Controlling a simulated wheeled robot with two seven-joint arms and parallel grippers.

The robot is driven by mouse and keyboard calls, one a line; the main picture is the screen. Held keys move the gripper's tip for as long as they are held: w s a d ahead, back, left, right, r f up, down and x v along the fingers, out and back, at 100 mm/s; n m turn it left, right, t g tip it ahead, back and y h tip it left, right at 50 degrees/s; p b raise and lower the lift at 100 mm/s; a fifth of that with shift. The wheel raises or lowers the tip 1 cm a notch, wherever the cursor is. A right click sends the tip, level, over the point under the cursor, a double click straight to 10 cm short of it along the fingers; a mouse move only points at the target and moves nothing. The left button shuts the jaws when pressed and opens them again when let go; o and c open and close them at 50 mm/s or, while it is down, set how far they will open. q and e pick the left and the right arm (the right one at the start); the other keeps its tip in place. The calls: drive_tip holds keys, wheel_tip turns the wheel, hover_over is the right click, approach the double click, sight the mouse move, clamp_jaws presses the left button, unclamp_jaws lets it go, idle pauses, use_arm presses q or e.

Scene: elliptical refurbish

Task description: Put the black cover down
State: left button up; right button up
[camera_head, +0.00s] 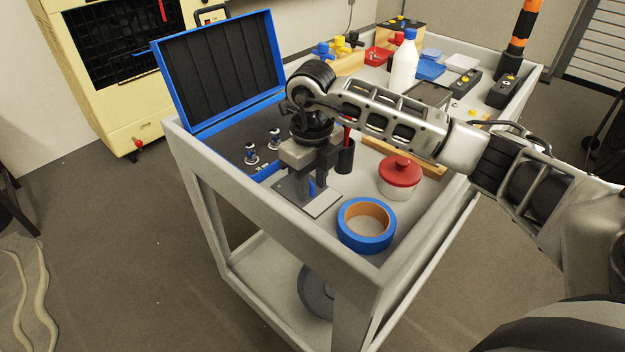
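My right gripper (311,186) points down over the near left part of the cart top. Its fingers are close above a small grey plate (322,204), dark on its left side. A small blue piece shows between the fingers; I cannot tell whether they grip it. I cannot pick out a black cover with certainty. A black cup (345,159) with something red in it stands just right of the gripper, partly behind it. My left gripper is not in view.
The grey cart (215,160) holds an open blue case (222,68), a blue tape roll (366,224), a red-lidded jar (399,178) and a white bottle (404,65). A yellow machine (128,110) stands behind left. Bare cart top shows between the tape and jar.

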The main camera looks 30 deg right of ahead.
sight(312, 183)
wheel_tip(312, 183, up, 12)
idle(0.4)
drive_tip(key=shift+a+r, duration=0.1)
idle(0.3)
